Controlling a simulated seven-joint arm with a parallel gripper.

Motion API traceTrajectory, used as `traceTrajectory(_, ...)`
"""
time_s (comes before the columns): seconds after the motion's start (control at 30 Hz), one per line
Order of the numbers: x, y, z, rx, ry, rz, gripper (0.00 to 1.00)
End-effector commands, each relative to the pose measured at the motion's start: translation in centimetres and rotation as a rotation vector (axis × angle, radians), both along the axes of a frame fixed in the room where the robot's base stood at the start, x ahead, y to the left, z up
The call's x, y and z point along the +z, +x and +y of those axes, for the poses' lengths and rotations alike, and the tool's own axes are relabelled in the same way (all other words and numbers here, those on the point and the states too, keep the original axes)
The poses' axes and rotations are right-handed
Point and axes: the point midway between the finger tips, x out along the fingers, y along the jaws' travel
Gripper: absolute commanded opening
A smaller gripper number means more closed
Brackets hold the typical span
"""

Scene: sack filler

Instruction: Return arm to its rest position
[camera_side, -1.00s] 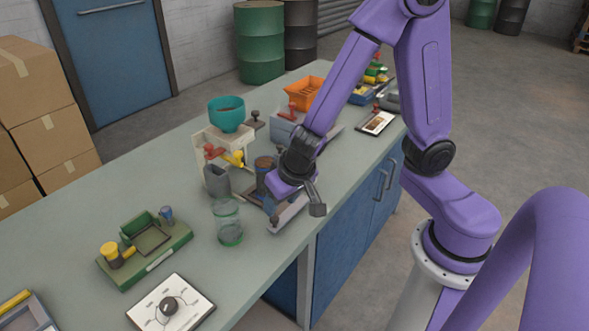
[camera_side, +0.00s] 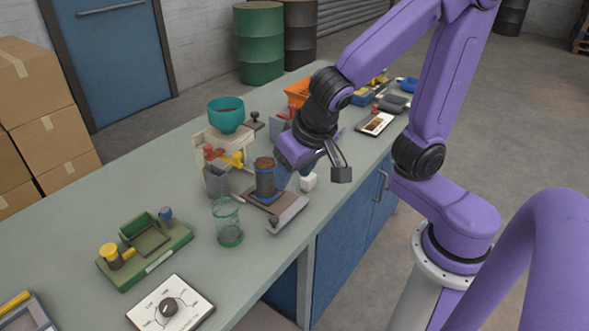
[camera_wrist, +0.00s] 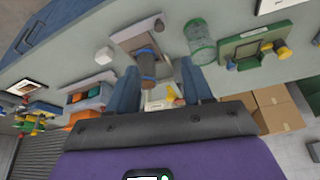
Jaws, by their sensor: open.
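My gripper (camera_side: 312,176) is raised over the right part of the bench in the side view, its jaws apart with nothing between them. The wrist view shows its two blue-grey fingers (camera_wrist: 161,80) spread wide. A dark sack-like cylinder with a blue band and brown top (camera_side: 265,180) stands upright on a scale-like plate (camera_side: 288,214), left of my gripper and clear of it. The cylinder also shows in the wrist view (camera_wrist: 147,68). The teal-hoppered filler (camera_side: 226,115) stands behind it, with a grey cup (camera_side: 216,181) at its front.
A clear green-based jar (camera_side: 227,222), a green tray fixture (camera_side: 145,250) and a dial panel (camera_side: 170,303) are at the front left. A small white block (camera_side: 308,182) lies by my gripper. An orange bin (camera_side: 296,92) is behind. The floor right of the bench is open.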

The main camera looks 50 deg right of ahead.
Motion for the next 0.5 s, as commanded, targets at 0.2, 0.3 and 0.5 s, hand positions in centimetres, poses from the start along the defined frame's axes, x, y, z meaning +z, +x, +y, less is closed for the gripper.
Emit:
traceTrajectory(0.2,0.16,-0.09,0.02,0.001,-0.001,0.001,0.50)
traceTrajectory(0.3,0.15,-0.08,0.02,0.001,-0.001,0.000,0.50)
traceTrajectory(0.5,-0.04,-0.79,-0.42,0.070,-0.023,0.028,0.50)
